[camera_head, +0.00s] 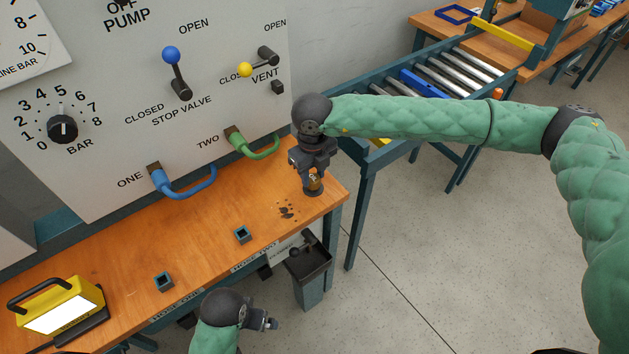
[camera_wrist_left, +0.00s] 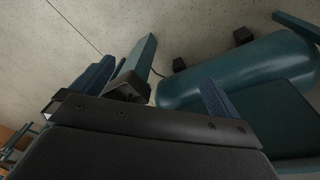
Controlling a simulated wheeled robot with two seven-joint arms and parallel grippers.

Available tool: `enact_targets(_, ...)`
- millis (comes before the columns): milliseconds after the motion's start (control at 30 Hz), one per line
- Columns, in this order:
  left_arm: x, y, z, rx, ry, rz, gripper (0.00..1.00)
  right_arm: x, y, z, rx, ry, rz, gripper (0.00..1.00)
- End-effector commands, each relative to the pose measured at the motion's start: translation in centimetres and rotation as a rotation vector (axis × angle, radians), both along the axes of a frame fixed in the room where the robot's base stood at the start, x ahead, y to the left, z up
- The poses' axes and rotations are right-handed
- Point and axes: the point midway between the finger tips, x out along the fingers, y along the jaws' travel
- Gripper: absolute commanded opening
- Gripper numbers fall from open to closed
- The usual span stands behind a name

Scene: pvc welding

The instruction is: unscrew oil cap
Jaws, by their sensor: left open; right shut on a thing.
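My right gripper (camera_head: 314,174) points down over the right end of the wooden bench and is shut on the oil cap, which its fingers mostly hide. A small amber part (camera_head: 315,184) shows between and below the fingers, above a dark round base (camera_head: 313,192) on the bench top. I cannot tell whether the cap has turned or lifted. My left gripper (camera_head: 265,323) is open and empty, low in front of the bench's front edge. Its dark parts fill the lower left wrist view, away from the cap.
Dark spots (camera_head: 288,210) lie on the bench (camera_head: 110,265) beside the base. Two small square sockets (camera_head: 242,234) and a yellow lamp (camera_head: 62,308) stand along it. Blue (camera_head: 190,190) and green (camera_head: 255,147) hoses hang from the panel. A dark bin (camera_head: 311,270) hangs at the front.

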Motion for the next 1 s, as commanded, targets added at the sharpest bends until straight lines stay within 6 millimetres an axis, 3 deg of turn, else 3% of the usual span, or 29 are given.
enact_targets(1000,-0.7,0.1,2.3,-0.004,0.002,0.001,1.00,0.0,0.0,-0.1,-0.001,-0.001,0.040,0.04)
